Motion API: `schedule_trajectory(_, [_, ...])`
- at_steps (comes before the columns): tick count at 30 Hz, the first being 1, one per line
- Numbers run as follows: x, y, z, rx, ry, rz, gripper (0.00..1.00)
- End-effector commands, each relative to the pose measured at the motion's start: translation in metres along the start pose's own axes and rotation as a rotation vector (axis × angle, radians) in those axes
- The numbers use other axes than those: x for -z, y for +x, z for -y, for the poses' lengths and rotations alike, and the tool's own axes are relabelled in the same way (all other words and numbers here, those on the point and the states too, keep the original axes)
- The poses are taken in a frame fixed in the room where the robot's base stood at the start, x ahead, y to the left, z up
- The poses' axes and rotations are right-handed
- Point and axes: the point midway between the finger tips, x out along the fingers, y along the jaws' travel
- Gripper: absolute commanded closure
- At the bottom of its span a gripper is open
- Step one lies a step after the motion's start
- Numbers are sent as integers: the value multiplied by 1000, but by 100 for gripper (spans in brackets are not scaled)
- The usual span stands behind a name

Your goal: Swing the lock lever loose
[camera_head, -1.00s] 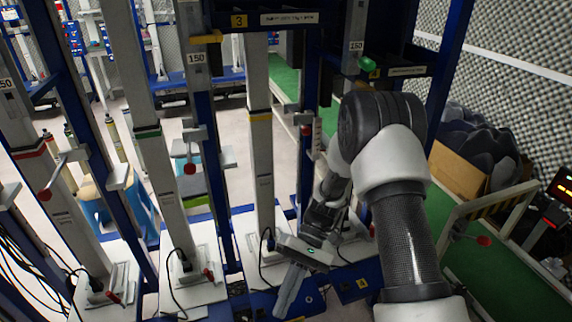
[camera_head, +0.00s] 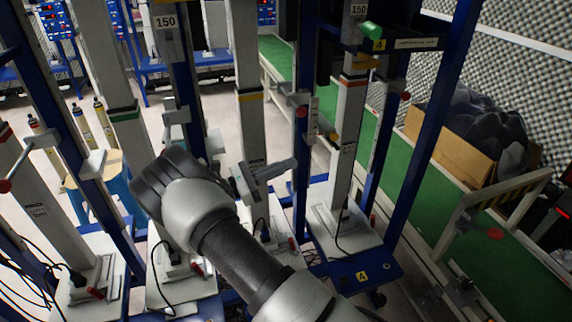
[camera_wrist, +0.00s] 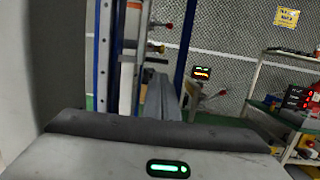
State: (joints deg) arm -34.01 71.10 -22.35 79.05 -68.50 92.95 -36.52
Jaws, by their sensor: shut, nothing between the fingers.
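Several levers with red ball knobs sit on the blue posts. One red-knobbed lever (camera_head: 302,111) is on the post just right of centre in the head view, and another (camera_head: 405,97) is on the post further right. My gripper (camera_head: 288,164) is shut and empty, its fingers pointing right, below the nearer of these knobs and apart from it in the picture. In the wrist view the grey fingers (camera_wrist: 161,98) are together, and a red knob (camera_wrist: 168,27) shows above them. I cannot tell which lever is the task's lock lever.
White columns on white bases (camera_head: 340,235) stand close together around the arm. A green conveyor (camera_head: 425,180) runs along the right, with a cardboard box (camera_head: 450,150) of dark foam beside it. Cables lie at lower left. In the wrist view a shelf rack (camera_wrist: 285,110) stands right.

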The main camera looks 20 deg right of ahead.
Motion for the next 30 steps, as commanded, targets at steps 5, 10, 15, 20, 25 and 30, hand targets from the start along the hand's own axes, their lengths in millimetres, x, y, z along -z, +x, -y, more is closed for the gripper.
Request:
schedule_trajectory(5, [1,41,1,6,1,-1,100])
schedule_trajectory(10, [2,76,2,6,0,-2,100])
schedule_trajectory(15, [2,100,1,5,2,-2,100])
schedule_trajectory(20, [1,111,1,3,2,-3,100])
schedule_trajectory(25, [1,114,1,2,2,-3,100])
schedule_trajectory(30, [1,113,1,2,1,-3,100])
